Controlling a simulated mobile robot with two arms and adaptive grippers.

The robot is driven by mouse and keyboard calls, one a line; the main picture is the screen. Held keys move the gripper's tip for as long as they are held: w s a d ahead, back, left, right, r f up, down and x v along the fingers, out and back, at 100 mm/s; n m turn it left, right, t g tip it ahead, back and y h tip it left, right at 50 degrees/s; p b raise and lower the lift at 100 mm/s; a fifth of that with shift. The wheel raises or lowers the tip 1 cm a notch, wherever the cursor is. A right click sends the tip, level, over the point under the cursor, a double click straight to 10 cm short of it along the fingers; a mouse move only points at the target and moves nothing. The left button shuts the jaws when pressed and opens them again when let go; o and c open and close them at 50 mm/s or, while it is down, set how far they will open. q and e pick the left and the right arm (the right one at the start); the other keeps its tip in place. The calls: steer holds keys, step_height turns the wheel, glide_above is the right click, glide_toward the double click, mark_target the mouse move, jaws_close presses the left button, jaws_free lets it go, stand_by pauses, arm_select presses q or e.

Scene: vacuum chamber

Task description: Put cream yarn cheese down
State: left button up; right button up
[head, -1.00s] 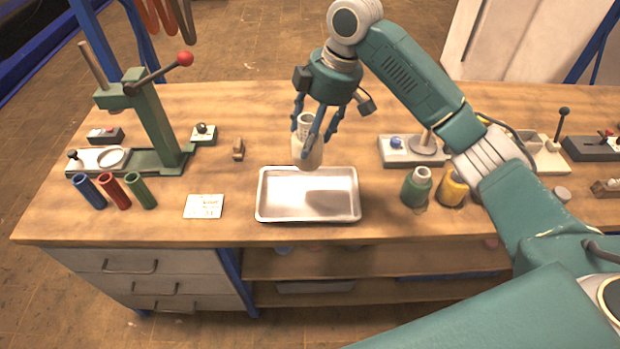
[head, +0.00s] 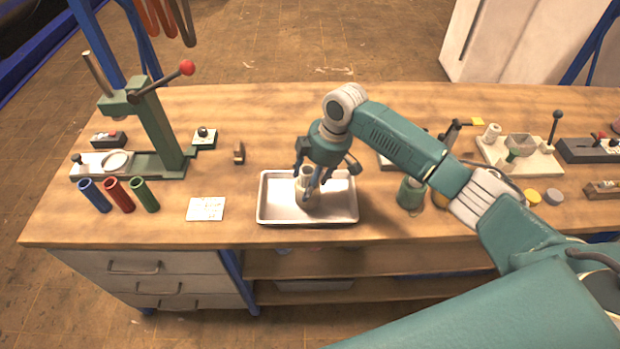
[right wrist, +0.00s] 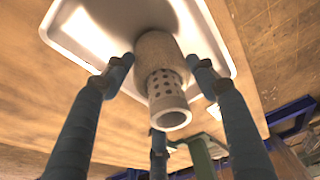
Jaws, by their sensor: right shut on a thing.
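The cream yarn cheese (head: 301,193) is a pale yarn package on a perforated tube. It is over the metal tray (head: 266,212), inside its outline; whether its base touches the tray floor I cannot tell. My right gripper (head: 313,188) is shut on it from above. In the right wrist view the cream yarn cheese (right wrist: 158,56) stands between the fingers of the right gripper (right wrist: 160,85), its holed tube end toward the camera, with the tray (right wrist: 85,55) behind it. My left gripper is not in view.
A green press (head: 150,120) stands at the left, with blue, red and green tubes (head: 117,193) before it. A white card (head: 206,208) lies left of the tray. Green (head: 411,193) and yellow yarn packages stand to the right, partly behind my arm.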

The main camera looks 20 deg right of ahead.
steer(key=o, duration=1.4)
steer(key=shift+f, duration=0.1)
steer(key=b+v, duration=0.2)
steer(key=v, duration=1)
steer(key=shift+s, duration=0.1)
